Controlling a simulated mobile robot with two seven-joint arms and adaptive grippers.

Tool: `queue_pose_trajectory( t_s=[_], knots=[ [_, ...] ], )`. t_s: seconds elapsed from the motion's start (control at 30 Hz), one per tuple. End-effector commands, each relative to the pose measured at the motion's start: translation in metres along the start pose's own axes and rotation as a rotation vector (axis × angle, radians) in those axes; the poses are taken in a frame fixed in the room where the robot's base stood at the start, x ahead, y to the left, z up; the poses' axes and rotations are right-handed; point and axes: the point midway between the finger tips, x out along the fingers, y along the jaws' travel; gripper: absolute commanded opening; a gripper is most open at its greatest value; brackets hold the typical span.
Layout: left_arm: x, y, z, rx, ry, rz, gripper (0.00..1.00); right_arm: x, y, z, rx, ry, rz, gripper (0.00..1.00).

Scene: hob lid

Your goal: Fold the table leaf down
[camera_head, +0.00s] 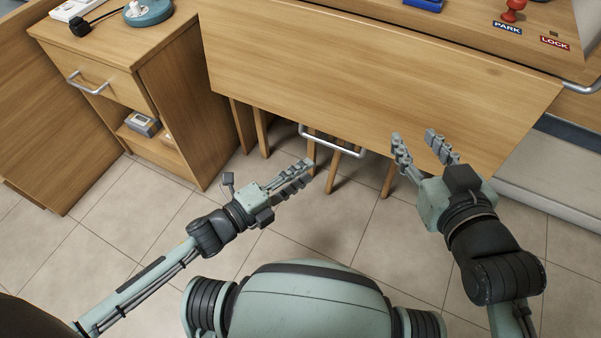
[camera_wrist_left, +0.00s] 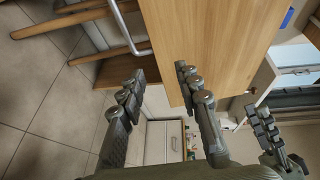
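The table leaf (camera_head: 370,70) is a wide light-wood panel in front of me. It appears to slope steeply down from the counter edge, but I cannot tell its exact angle. Its face also fills the upper middle of the left wrist view (camera_wrist_left: 210,35). My left gripper (camera_head: 306,171) is below the leaf's lower edge in the head view, with its fingers apart and empty. My right gripper (camera_head: 414,134) is open and empty, its fingertips overlapping the leaf's lower part. I cannot tell whether they touch it. The leaf's back is hidden.
A stool with wooden legs and a metal bar (camera_head: 333,151) stands partly under the leaf. A drawer cabinet (camera_head: 100,65) is at left. A red knob (camera_head: 513,10) stands beside the PARK label (camera_head: 507,28); the LOCK label (camera_head: 554,43) is to its right. Tiled floor is clear nearby.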

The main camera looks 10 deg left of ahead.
Motion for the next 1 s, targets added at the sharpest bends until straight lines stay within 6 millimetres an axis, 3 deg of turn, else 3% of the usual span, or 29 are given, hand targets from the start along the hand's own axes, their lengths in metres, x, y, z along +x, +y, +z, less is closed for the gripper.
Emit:
queue_pose_trajectory(
  t_s=[0.07,0.33,0.77,1.0],
  knots=[
    [-0.0002,0.0001,-0.0001,0.000,0.000,0.000,0.32,-0.0001,-0.0001,-0.0001,0.000,0.000,0.000,0.40],
    [-0.0004,0.0000,-0.0001,0.000,0.000,0.000,0.00,-0.0001,-0.0002,-0.0002,0.000,0.000,0.000,0.40],
    [-0.0005,0.0001,0.0000,0.000,0.000,0.000,0.00,0.0000,0.0000,-0.0002,0.000,0.000,0.000,0.40],
    [-0.0005,0.0001,-0.0001,0.000,0.000,0.000,0.29,0.0000,0.0002,-0.0002,0.000,0.000,0.000,0.40]
  ],
)
